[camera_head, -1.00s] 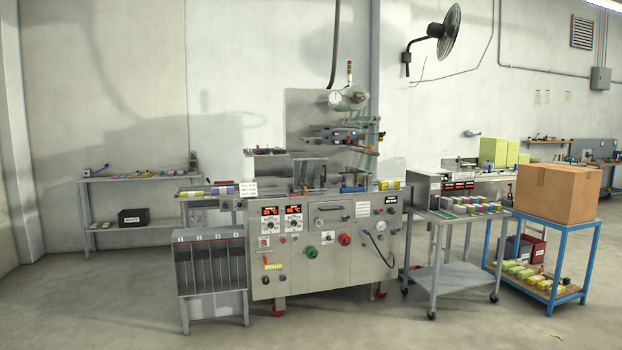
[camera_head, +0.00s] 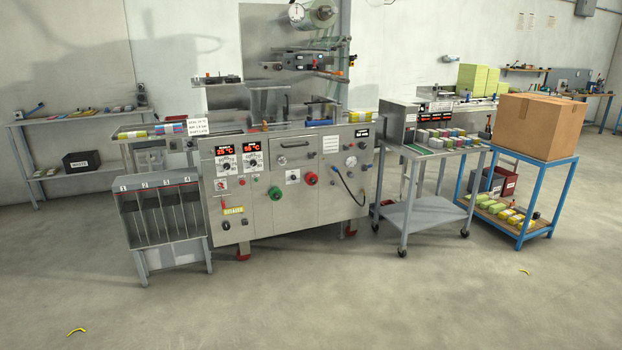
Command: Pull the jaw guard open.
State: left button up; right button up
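The flow-wrap machine (camera_head: 290,185) stands ahead of me, a grey metal cabinet with two red digital displays, knobs and buttons on its front. On its top deck, a grey box-like part (camera_head: 272,103) stands below the film reel (camera_head: 318,14); it looks like the jaw guard, but I cannot tell for sure or see whether it is shut. Neither of my grippers is in view.
A numbered bin rack (camera_head: 160,210) stands at the machine's front left. A grey wheeled cart (camera_head: 425,208) and a blue-framed stand with a cardboard box (camera_head: 540,126) are at the right. The floor in front is clear except for small yellow peels (camera_head: 77,331).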

aim_at(286, 113)
jog(key=i+z, duration=0.3)
jog(key=i, duration=1.9)
